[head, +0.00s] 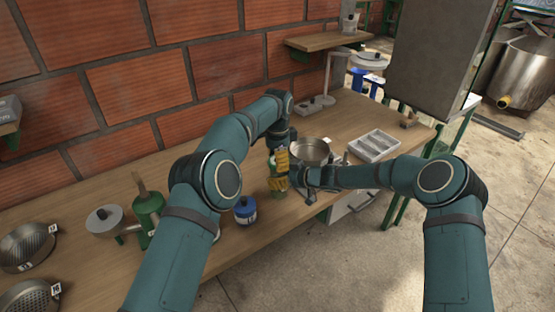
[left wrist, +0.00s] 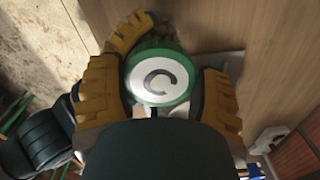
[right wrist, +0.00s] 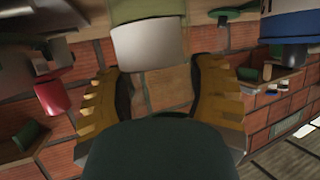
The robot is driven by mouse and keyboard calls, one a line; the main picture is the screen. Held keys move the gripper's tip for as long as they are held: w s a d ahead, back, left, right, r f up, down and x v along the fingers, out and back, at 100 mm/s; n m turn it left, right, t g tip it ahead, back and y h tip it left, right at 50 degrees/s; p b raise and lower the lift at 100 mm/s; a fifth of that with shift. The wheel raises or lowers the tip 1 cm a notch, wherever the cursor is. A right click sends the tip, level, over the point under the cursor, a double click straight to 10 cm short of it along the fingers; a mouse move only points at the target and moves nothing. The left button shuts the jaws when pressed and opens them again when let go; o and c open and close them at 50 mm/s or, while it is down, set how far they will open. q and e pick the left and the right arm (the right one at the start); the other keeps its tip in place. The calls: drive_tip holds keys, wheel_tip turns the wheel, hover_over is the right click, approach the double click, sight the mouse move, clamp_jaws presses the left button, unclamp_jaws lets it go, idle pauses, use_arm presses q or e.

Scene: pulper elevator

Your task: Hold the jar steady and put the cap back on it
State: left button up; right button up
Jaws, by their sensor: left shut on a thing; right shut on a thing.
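The cap (left wrist: 160,76) is a round green lid with a white disc lettered C. My left gripper (head: 281,160) points down and is shut on it, with yellow fingers on both sides in the left wrist view. The jar (head: 277,186) is greenish and stands upright on the workbench right below the left gripper. My right gripper (head: 290,178) reaches in from the right and is shut on the jar, which shows between its fingers in the right wrist view (right wrist: 148,45). Fingers hide the jar's rim, so I cannot tell whether the cap touches it.
A blue lidded jar (head: 245,211) stands nearby on the workbench (head: 75,208). A metal bowl (head: 310,150) is just behind the grippers, a grey divided tray (head: 374,146) to the right. A brick wall (head: 140,85) backs the bench.

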use_arm(q)
drive_tip(key=shift+f, duration=0.85)
drive_tip(key=shift+f, duration=0.5)
use_arm(e)
drive_tip(key=shift+a+r, duration=0.1)
